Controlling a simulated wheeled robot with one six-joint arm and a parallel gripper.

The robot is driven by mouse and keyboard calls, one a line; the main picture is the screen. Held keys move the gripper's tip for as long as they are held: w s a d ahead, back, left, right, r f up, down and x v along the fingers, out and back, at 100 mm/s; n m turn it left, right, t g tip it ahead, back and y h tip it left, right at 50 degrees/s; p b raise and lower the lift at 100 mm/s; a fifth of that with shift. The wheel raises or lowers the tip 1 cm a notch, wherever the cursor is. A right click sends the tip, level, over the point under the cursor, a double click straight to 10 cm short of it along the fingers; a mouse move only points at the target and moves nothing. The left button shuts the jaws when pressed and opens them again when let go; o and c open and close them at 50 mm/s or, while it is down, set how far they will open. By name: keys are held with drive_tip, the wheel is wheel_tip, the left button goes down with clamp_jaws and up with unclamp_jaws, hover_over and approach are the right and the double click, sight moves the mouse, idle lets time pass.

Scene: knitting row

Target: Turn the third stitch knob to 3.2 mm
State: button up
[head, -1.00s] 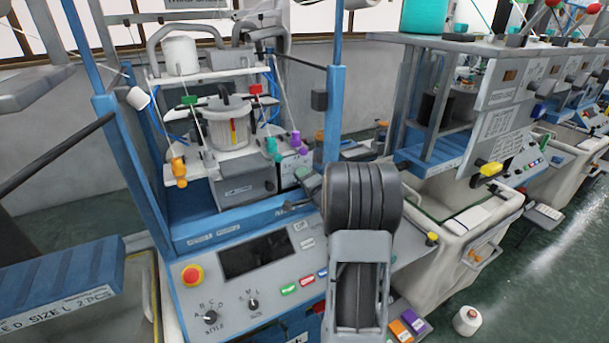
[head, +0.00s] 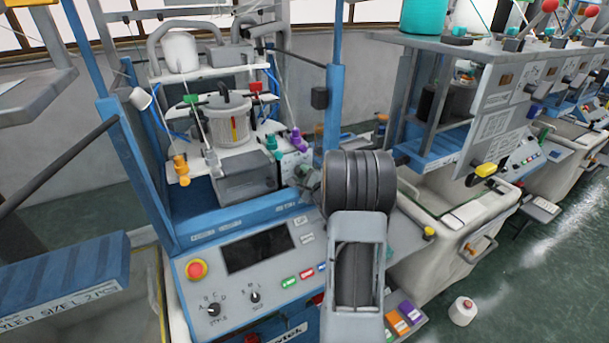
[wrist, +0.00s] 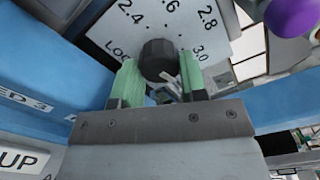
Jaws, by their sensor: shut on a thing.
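The stitch knob (wrist: 159,60) is a round dark knob on a pale dial plate (wrist: 150,22) in the wrist view. The plate reads 2.4, a partly cut-off number ending in 6, 2.8 and 3.0, with part of a word starting "LO" at the left. My gripper (wrist: 160,82) has its two green fingers on either side of the knob and is shut on it. No pointer mark on the knob can be made out. In the head view, my dark arm covers the area near the knob.
A purple fitting (wrist: 291,17) is close at the upper right of the wrist view; it also shows in the head view (head: 298,140). Blue frame posts (head: 333,110) flank the machine. The control panel (head: 255,250) lies below.

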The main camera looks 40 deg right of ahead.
drive_tip(key=shift+m, duration=0.3)
idle(0.4)
drive_tip(key=o, duration=0.9)
drive_tip(key=shift+s, duration=0.15)
drive_tip(key=s+b, duration=0.1)
drive_tip(key=s, duration=0.3)
drive_tip(key=s+a+b, duration=0.1)
drive_tip(key=s, duration=0.4)
drive_tip(key=s+a+b, duration=0.1)
drive_tip(key=s, duration=0.3)
drive_tip(key=shift+s, duration=0.25)
